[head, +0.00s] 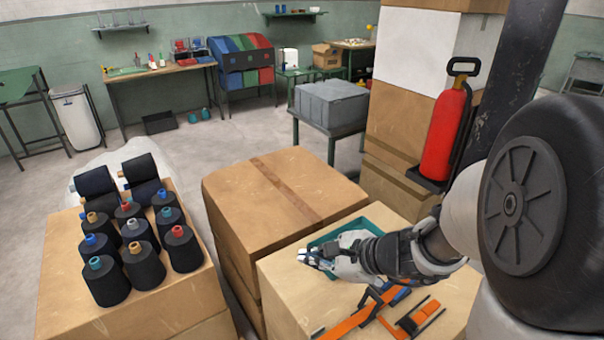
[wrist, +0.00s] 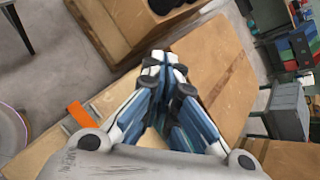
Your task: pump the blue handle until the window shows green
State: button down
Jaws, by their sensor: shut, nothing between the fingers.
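My gripper (head: 310,258) is shut and empty. It hangs above the near edge of a teal tray (head: 376,214) on the front right carton. In the wrist view, its fingertips (wrist: 163,62) meet over the cartons. A small blue part (head: 401,296) lies among orange and black tools on the same carton, to the right of and nearer than my gripper. I cannot tell if this is the blue handle. A long orange bar (head: 350,323) lies beside it; an orange piece (wrist: 82,113) also shows in the wrist view. I can make out no window and no green indicator.
A closed carton (head: 270,195) stands left of the tray's carton. Further left, several black yarn cones (head: 140,265) stand on another carton (head: 165,318). A red extinguisher (head: 445,135) stands behind my arm. Grey floor (head: 240,120) is open further back.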

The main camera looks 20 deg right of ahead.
jog(key=d+f+m+h, duration=0.3)
jog(key=d+f+m, duration=0.4)
jog(key=d, duration=0.3)
jog(key=w+d+f+m+t+h, duration=0.1)
jog(key=d+f+m+h, duration=0.2)
jog(key=d+f+m, duration=0.5)
jog(key=shift+w+d+f+m+h, duration=0.15)
jog(key=shift+d+f+m+h, duration=0.15)
jog(key=shift+d, duration=0.75)
jog(key=b, duration=0.4)
send_over(385, 287)
jog(key=s+a, duration=0.2)
jog(key=s, duration=0.1)
notch_tip(385, 287, down, 7)
jog(key=shift+d+r, duration=0.1)
jog(key=shift+w+d+f+b, duration=0.1)
jog(key=shift+d+f+b, duration=0.2)
jog(key=shift+f+b, duration=0.25)
jog(key=shift+f, duration=0.1)
jog(key=shift+d+f+b, duration=0.15)
jog(key=shift+f+b, duration=0.1)
jog(key=shift+b, duration=0.15)
jog(key=shift+w+d+f+b, duration=0.2)
jog(key=shift+d+f+b, duration=0.2)
jog(key=shift+f+b, duration=0.4)
